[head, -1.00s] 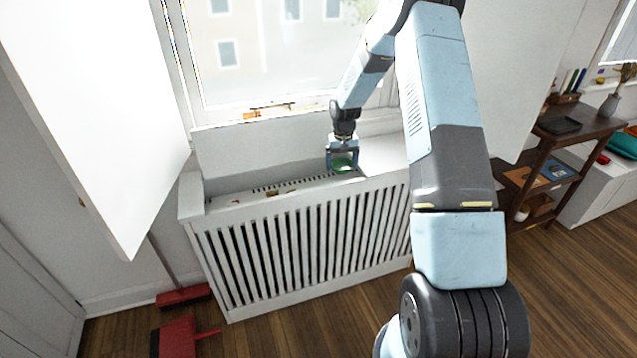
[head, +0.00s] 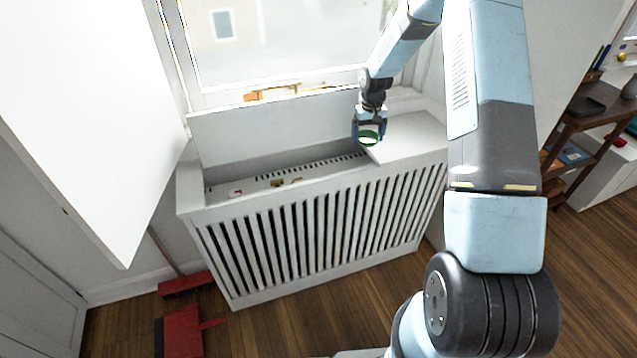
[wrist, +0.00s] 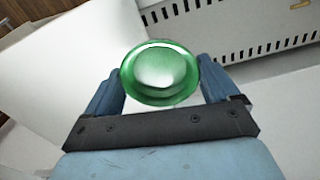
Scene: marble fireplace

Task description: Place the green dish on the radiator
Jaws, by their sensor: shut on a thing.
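The green dish (wrist: 160,72) is round and glossy, and it sits between the two blue fingers of my gripper (wrist: 160,92) in the wrist view. In the head view my gripper (head: 369,132) is shut on the green dish (head: 368,138), above the right part of the radiator cover. The radiator (head: 320,225) is a white slatted cover under the window, with an open left section on top and a flat lid at the right. I cannot tell the exact gap between the dish and the cover.
Small items (head: 285,182) lie inside the open top section. A white panel (head: 85,120) stands out at the left. A red broom (head: 186,284) and dustpan (head: 180,337) are on the floor at lower left. A dark wooden shelf (head: 570,125) stands at the right.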

